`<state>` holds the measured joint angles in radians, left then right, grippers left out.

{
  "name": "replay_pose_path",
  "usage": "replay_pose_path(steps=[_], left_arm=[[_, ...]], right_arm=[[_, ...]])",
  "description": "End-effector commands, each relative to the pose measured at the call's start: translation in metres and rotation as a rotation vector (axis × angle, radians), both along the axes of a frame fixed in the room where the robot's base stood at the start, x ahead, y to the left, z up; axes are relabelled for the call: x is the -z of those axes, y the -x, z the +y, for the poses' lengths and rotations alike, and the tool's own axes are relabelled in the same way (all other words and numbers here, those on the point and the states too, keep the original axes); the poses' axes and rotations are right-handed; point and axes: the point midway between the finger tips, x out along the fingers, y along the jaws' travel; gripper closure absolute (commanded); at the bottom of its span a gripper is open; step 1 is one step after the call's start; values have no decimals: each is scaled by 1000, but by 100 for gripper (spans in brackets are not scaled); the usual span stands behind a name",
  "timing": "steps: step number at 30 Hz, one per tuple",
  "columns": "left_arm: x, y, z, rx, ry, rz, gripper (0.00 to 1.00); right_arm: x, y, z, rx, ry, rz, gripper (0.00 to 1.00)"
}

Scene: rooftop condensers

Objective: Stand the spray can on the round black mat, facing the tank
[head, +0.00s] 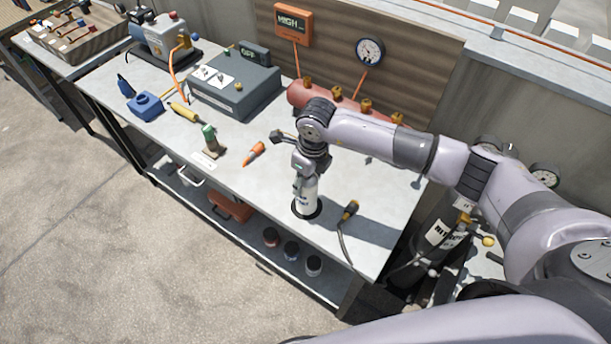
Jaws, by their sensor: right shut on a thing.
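My right gripper (308,172) reaches down from above and is shut on the upper part of the white spray can (305,196). The can is upright over the round black mat (317,212), near the bench's front right. Its base looks level with the mat, but I cannot tell whether it touches. Dark marking shows on the can; which way its front faces is unclear. A red horizontal tank (345,107) with brass valves lies at the back of the bench. A dark cylinder with a white label (441,236) stands right of the bench. My left gripper is out of view.
A yellow-black tool with a cable (350,210) lies right of the mat. A grey box (236,92) stands behind. Several jars sit on the shelf below.

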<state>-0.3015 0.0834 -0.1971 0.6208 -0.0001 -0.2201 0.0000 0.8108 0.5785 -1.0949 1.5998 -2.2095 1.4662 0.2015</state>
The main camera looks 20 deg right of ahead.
Motion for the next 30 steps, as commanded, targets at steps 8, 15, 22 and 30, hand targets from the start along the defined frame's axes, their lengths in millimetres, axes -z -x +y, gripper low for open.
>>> replay_pose_path(steps=[8,15,22,30], left_arm=[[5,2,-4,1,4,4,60],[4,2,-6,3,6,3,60],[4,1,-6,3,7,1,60],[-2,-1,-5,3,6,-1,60]], right_arm=[[3,-1,0,0,0,-2,100],[2,0,0,0,1,-1,39],[2,0,0,0,1,-1,33],[-4,0,0,0,0,0,33]])
